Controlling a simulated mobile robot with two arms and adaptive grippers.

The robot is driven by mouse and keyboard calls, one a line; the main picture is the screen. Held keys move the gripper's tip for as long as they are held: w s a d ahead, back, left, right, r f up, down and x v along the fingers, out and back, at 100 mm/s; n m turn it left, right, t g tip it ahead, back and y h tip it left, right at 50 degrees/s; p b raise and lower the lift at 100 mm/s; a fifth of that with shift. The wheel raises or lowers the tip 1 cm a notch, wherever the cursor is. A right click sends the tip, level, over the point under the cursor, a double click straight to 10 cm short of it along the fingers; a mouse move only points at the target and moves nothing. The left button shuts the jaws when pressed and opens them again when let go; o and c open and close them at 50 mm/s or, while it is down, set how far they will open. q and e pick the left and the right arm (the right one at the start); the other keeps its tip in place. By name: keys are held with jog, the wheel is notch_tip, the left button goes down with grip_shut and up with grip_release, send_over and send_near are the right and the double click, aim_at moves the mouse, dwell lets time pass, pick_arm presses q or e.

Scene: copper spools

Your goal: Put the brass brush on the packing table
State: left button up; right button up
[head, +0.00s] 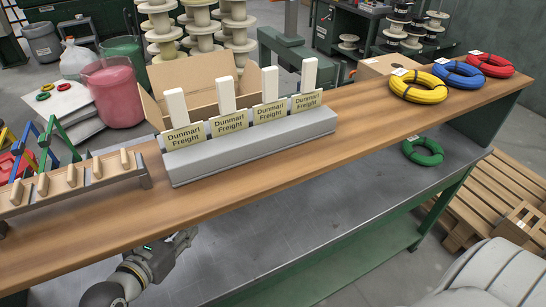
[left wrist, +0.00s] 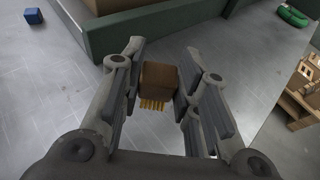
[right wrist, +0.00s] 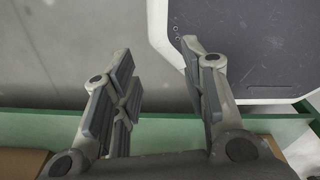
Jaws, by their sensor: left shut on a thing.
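My left gripper (head: 188,238) shows in the head view over the grey metal surface, close to the front edge of the wooden shelf. In the left wrist view my left gripper (left wrist: 158,78) is shut on the brass brush (left wrist: 160,77), a brown block with yellow bristles. The brush cannot be made out in the head view. My right gripper (right wrist: 160,75) is open and empty in the right wrist view and out of the head view. The table has a raised wooden shelf (head: 360,125) and a lower grey metal surface (head: 300,215); I cannot tell which part is called the packing table.
A green coil (head: 422,151) lies on the metal surface, whose middle is clear.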

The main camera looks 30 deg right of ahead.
pick_arm(q)
jog(key=shift+w+d+r, duration=0.15)
jog(key=shift+d+r, duration=0.25)
jog(key=shift+d, duration=0.35)
jog(key=shift+w+d, duration=0.1)
jog(key=shift+d, duration=0.1)
jog(key=shift+a, duration=0.35)
jog(key=a+p, duration=0.1)
jog(key=a, duration=1.8)
jog(key=f, duration=0.6)
jog(key=shift+w+f, duration=0.3)
jog(key=shift+a+f, duration=0.2)
jog(key=shift+f, duration=0.05)
pick_arm(e)
jog(key=shift+w+d+r, duration=0.4)
jog(key=shift+w+d, duration=0.05)
jog(key=shift+w, duration=0.05)
